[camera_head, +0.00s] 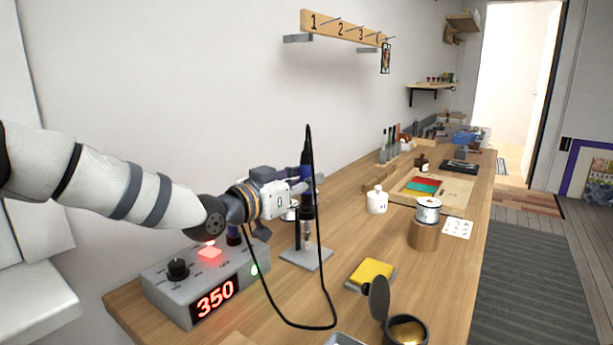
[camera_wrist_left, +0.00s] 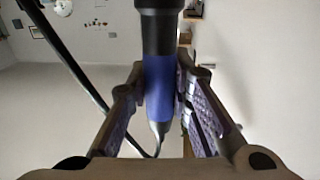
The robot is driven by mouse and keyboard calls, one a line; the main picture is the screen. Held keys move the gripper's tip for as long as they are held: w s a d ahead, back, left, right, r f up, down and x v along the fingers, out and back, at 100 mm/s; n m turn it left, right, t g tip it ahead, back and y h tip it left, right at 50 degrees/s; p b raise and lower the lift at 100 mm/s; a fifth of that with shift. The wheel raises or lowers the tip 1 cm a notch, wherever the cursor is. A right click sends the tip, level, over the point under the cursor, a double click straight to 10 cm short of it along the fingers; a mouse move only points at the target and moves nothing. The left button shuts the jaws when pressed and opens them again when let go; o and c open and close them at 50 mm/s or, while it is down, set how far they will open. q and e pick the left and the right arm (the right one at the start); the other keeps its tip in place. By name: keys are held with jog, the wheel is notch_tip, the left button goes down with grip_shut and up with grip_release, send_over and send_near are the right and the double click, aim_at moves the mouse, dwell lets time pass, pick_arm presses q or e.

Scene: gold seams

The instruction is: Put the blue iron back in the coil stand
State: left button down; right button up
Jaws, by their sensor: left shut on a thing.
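The blue iron (camera_head: 306,207) stands upright, with its black cord end up and its metal end down. My left gripper (camera_head: 304,184) is shut on its handle; the blue grip also shows between the fingers in the left wrist view (camera_wrist_left: 159,85). The coil stand (camera_head: 306,257) has a flat grey base on the bench, directly below the iron. A slim post and a silvery part rise from the base under the handle. I cannot tell whether the iron's tip is inside the coil or just above it. My right gripper is not in view.
The black cord (camera_head: 325,285) loops from the iron's top down to the bench. A grey control box (camera_head: 205,280) reading 350 sits left of the stand. A yellow sponge (camera_head: 371,272), an open tin (camera_head: 405,328) and a white pot (camera_head: 377,200) stand to the right.

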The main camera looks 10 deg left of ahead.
aim_at(307, 152)
pick_arm(q)
jog(key=shift+f, duration=0.2)
jog(key=c, duration=0.9)
grip_release()
jog(key=shift+r, duration=0.1)
jog(key=shift+r+p, duration=0.85)
jog(key=shift+r, duration=2.65)
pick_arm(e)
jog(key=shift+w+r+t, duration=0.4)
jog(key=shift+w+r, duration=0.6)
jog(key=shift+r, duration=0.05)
pick_arm(q)
jog(key=shift+f, duration=0.1)
